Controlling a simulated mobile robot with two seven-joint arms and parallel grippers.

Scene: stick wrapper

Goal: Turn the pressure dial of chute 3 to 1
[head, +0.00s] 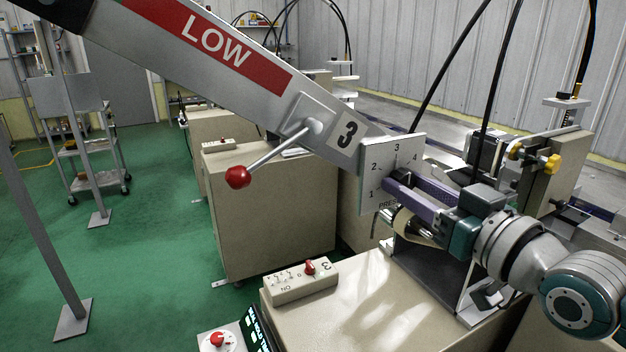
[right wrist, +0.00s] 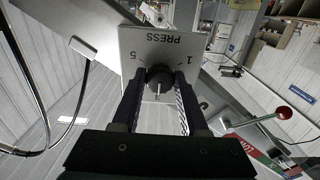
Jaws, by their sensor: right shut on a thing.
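The pressure dial's square white plate (head: 378,150) is mounted at the lower end of the chute marked 3 (head: 345,134). In the right wrist view the plate (right wrist: 150,42) shows PRESS, 5 and 1. There the dark knob (right wrist: 158,76) sits between the fingertips of my right gripper (right wrist: 160,80), which is shut on it. A pale mark on the knob points down in that view, away from PRESS and seemingly toward 3. My left gripper is not in view.
A lever with a red ball (head: 238,177) sticks out from the chute left of the plate. A switch box (head: 302,280) marked 3 lies on the beige cabinet below. Black cables hang behind my right wrist.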

